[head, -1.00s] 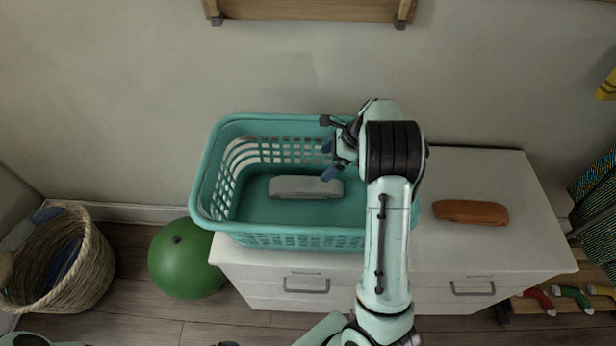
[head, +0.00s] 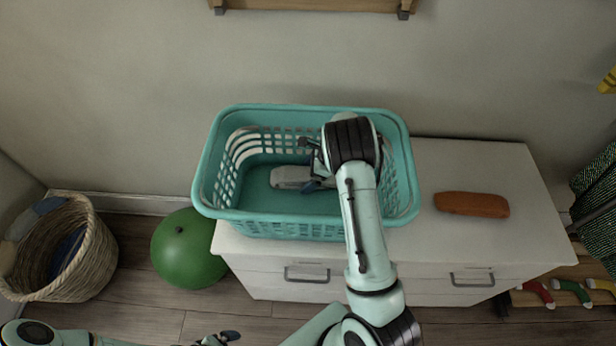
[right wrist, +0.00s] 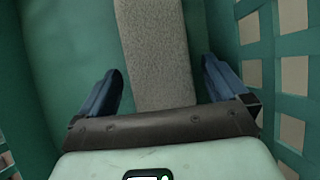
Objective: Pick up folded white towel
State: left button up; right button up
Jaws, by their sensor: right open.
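The folded white towel (head: 290,177) lies flat on the floor of a teal laundry basket (head: 240,218). In the right wrist view the towel (right wrist: 155,50) looks pale grey and runs up between the fingers. My right gripper (head: 312,165) is down inside the basket at the towel's right end, which it partly hides. Its blue fingers (right wrist: 160,85) are open, one on each side of the towel, with gaps between. My left gripper (head: 222,338) shows only in part at the bottom edge of the head view.
The basket stands on a white drawer cabinet (head: 450,235). A green ball (head: 187,250) and a wicker basket (head: 85,270) are on the floor at left. The basket's slatted walls surround my right gripper.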

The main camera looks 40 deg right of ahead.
jog(key=shift+f, duration=0.1)
jog(key=shift+c, duration=0.3)
jog(key=c, duration=1)
jog(key=shift+c, duration=0.2)
